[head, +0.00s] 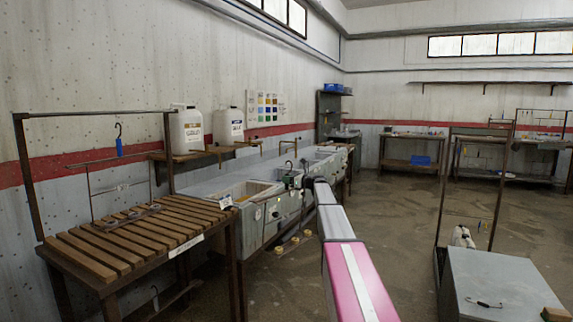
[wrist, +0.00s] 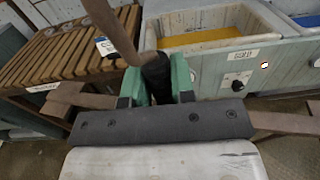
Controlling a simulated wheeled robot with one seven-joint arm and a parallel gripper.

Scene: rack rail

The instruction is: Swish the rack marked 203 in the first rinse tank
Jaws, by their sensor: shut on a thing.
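In the wrist view my gripper (wrist: 160,88) has its green jaws shut on a dark upright grip. A brown bar (wrist: 108,22) rises from that grip to the upper left. It looks like part of a rack, but no 203 mark is readable on it. Brown bars also stick out on both sides below the jaws. In the head view my gripper (head: 292,180) is small and dark beside the tanks, and its load is unclear. A grey tank with yellow inside (head: 270,207) stands right of the slatted bench; it also shows beyond my gripper in the wrist view (wrist: 217,60).
The slatted bench (head: 130,238) stands at the left, with a thin frame on it and a blue-tagged hook (head: 120,142) above. White jugs (head: 186,131) stand on a shelf behind the tanks. A grey chest (head: 500,285) is at the right. The middle floor is open.

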